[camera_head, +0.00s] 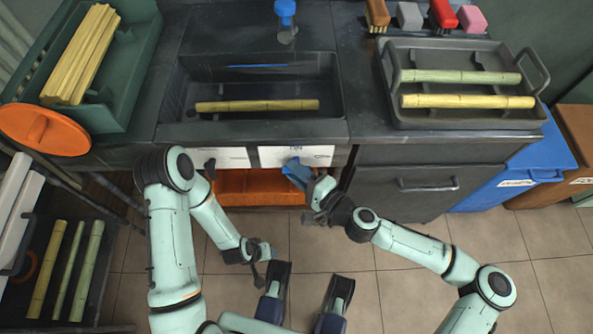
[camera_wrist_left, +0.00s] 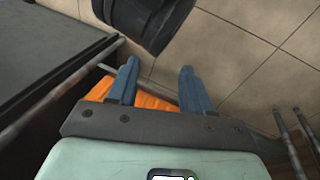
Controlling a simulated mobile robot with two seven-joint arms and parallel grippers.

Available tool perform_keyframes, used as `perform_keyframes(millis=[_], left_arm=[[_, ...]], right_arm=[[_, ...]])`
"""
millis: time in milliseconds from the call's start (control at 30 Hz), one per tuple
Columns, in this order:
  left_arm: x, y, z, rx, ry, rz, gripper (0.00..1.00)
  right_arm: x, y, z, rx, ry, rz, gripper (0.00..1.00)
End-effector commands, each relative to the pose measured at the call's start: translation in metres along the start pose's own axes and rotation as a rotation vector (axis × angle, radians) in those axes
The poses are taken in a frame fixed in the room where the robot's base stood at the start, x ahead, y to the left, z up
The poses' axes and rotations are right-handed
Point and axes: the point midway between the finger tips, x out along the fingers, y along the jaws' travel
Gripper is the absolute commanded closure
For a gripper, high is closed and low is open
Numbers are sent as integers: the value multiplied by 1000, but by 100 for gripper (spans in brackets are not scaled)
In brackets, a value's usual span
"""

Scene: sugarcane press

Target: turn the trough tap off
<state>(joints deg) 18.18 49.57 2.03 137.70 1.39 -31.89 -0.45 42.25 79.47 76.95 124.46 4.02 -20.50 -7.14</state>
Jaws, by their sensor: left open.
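The trough (camera_head: 262,128) is a dark sunken basin with one yellow cane (camera_head: 258,105) lying across it. A blue-topped fitting (camera_head: 285,10) stands at its back edge. Two white cards (camera_head: 222,157) are on its front; the right one (camera_head: 296,155) bears small lettering. A blue piece (camera_head: 296,171) shows below the right card, at my right gripper (camera_head: 308,188). I cannot tell whether it is a tap handle or my fingers, nor whether the jaws are closed. My left gripper (camera_head: 264,252) is open and empty above the floor, apart from the trough; its fingers show in the left wrist view (camera_wrist_left: 157,82).
An orange crate (camera_head: 255,187) sits under the trough, behind my right gripper. A grey tray (camera_head: 465,118) with two canes stands right of the trough, a green crate (camera_head: 140,65) with canes left. Brushes and blocks line the back right. Tiled floor (camera_head: 410,290) lies in front.

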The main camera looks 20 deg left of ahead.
Motion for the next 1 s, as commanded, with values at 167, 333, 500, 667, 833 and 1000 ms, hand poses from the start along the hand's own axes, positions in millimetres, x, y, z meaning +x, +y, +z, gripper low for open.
perform_keyframes(millis=[167, 333, 500, 667, 833, 1000], left_arm=[[-12, 4, 12, 3, -36, 3, 50], [-25, 8, 31, 8, -91, 6, 50], [-22, 8, 30, 7, -91, 5, 50], [-22, 8, 30, 7, -90, 5, 50], [-22, 7, 30, 7, -89, 5, 50], [-22, 7, 30, 7, -89, 5, 50]], right_arm=[[0, -2, 1, -26, 6, 26, 100], [0, -2, 1, -59, 15, 57, 100], [0, 0, 0, -59, 16, 57, 100], [0, 0, 0, -58, 16, 56, 53], [0, 0, 0, -58, 16, 56, 53], [0, 0, 0, -57, 16, 56, 53]])
